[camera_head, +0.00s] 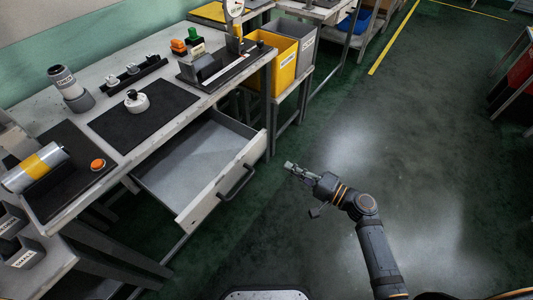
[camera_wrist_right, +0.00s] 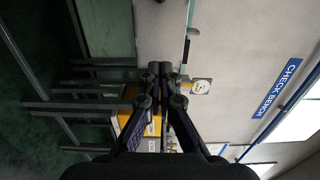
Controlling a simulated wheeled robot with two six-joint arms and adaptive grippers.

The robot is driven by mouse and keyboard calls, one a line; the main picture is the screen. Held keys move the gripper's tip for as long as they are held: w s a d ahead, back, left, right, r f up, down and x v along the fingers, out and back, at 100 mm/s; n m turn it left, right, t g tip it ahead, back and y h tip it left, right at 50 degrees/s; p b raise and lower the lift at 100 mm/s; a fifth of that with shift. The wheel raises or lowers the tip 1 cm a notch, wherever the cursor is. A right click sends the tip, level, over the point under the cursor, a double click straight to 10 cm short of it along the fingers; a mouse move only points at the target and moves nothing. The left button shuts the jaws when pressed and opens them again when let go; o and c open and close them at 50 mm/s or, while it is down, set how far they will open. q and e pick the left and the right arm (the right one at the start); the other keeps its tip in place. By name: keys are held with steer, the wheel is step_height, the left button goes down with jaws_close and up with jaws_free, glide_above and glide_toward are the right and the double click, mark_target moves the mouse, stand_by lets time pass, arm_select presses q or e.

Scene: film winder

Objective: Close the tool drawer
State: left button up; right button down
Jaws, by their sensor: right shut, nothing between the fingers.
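The tool drawer (camera_head: 200,160) hangs under the workbench and is pulled well out. Its inside is empty where I can see it. Its pale front panel (camera_head: 208,200) carries a dark bar handle (camera_head: 237,182). My right gripper (camera_head: 290,166) is to the right of the handle, apart from it, over the green floor. It is shut and empty. In the right wrist view the right gripper (camera_wrist_right: 160,70) shows with its fingertips together and nothing between them; the drawer does not show there. My left gripper is not in view.
The workbench (camera_head: 110,75) bears a black mat (camera_head: 145,125), a white round part (camera_head: 137,101), an orange button (camera_head: 97,164) and a dial gauge (camera_head: 234,8). Yellow (camera_head: 284,55) and grey (camera_head: 305,40) bins stand beyond. Floor (camera_head: 430,130) right of the bench is clear. A "CHECK BENCH" sign (camera_wrist_right: 277,88) hangs on the wall.

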mark_target(258, 150)
steer(key=p+x, duration=0.1)
steer(key=x, duration=0.8)
steer(key=shift+w+a, duration=0.2)
steer(key=shift+a, duration=0.1)
